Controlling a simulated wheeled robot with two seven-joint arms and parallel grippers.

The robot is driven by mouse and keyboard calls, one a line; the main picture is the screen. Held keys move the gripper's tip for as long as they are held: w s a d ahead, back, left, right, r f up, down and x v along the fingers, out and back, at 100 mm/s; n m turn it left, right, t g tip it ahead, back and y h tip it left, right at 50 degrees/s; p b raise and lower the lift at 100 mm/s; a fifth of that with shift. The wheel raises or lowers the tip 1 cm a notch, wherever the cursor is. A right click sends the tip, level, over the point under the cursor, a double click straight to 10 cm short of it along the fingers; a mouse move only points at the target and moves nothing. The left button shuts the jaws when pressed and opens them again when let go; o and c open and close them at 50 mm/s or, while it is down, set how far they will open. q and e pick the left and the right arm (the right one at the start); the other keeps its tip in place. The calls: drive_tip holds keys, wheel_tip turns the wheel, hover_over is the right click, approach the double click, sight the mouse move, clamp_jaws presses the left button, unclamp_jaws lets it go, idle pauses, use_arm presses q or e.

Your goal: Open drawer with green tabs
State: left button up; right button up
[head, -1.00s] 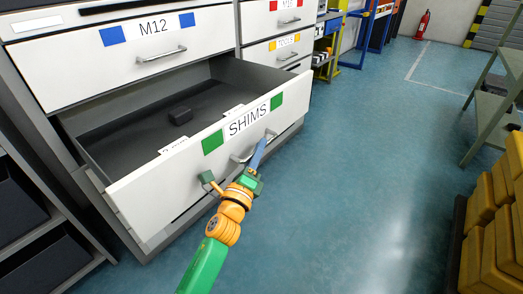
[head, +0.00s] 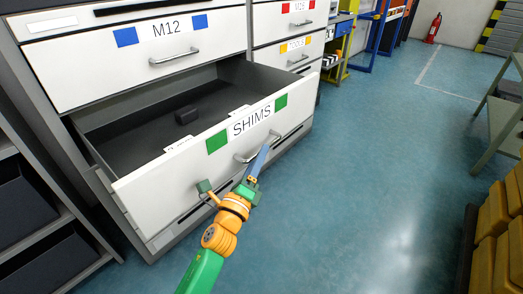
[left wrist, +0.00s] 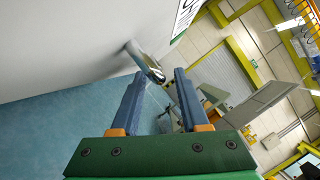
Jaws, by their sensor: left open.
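The drawer with green tabs (head: 165,190) is labelled SHIMS and stands pulled well out of the cabinet in the head view. Its two green tabs flank the label. Its metal bar handle (head: 274,136) is on the front, partly hidden by my gripper. My left gripper (head: 264,151) is at the handle, in front of the drawer face. In the left wrist view the blue fingers (left wrist: 158,78) are spread apart. The handle (left wrist: 148,65) lies just beyond and between their tips; I cannot tell whether they touch it. My right gripper is not seen.
The closed M12 drawer (head: 100,75) is above. Dark shelving (head: 35,215) stands at left. Yellow bins (head: 497,235) and a green-grey rack (head: 497,125) are at right. The blue floor between is clear.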

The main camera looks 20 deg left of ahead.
use_arm(q)
drive_tip(key=v, duration=0.4)
drive_tip(key=shift+s+f, duration=0.1)
drive_tip(key=shift+s, duration=0.2)
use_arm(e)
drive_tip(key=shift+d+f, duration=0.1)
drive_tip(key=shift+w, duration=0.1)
